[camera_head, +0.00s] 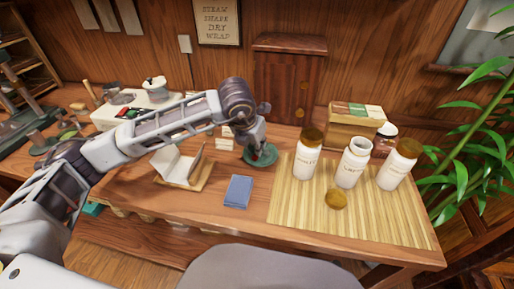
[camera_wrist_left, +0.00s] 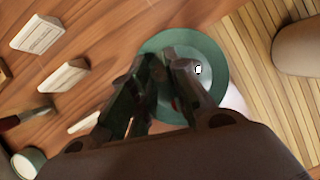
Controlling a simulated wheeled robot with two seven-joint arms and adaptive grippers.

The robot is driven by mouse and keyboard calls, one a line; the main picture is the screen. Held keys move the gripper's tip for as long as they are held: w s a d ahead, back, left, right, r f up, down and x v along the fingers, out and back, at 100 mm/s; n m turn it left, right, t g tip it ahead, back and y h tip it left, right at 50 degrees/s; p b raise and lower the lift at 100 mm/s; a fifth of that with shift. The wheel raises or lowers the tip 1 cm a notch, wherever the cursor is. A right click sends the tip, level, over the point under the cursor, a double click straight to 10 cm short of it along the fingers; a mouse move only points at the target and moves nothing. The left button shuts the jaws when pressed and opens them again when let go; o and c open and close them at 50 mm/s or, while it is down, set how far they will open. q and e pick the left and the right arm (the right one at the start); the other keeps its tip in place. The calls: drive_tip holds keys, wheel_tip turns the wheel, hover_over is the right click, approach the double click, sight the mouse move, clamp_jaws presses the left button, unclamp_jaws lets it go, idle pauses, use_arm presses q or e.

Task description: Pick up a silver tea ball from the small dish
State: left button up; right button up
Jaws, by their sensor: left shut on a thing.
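The small dish is round and green (camera_head: 262,157), on the table just left of the bamboo mat. It also shows in the left wrist view (camera_wrist_left: 215,55). My left gripper (camera_head: 258,146) reaches down over the dish from above. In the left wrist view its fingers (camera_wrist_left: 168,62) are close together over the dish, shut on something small. A greyish shape with a bright spot shows at the fingertips. It fits a silver tea ball, but the fingers hide most of it. I cannot tell whether it touches the dish. My right gripper is not in view.
The bamboo mat (camera_head: 290,208) holds white jars (camera_head: 354,165), one open, and a loose round lid (camera_head: 336,199). A blue packet (camera_head: 238,191) and a wooden stand with white sheets (camera_head: 181,168) lie left of it. A wooden cabinet (camera_head: 288,85) stands behind the dish.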

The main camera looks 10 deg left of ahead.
use_arm(q)
drive_tip(key=shift+s+f, duration=0.1)
drive_tip(key=shift+f, duration=0.2)
drive_tip(key=shift+r, duration=0.4)
drive_tip(key=shift+r+p, duration=0.55)
drive_tip(key=shift+r, duration=4.25)
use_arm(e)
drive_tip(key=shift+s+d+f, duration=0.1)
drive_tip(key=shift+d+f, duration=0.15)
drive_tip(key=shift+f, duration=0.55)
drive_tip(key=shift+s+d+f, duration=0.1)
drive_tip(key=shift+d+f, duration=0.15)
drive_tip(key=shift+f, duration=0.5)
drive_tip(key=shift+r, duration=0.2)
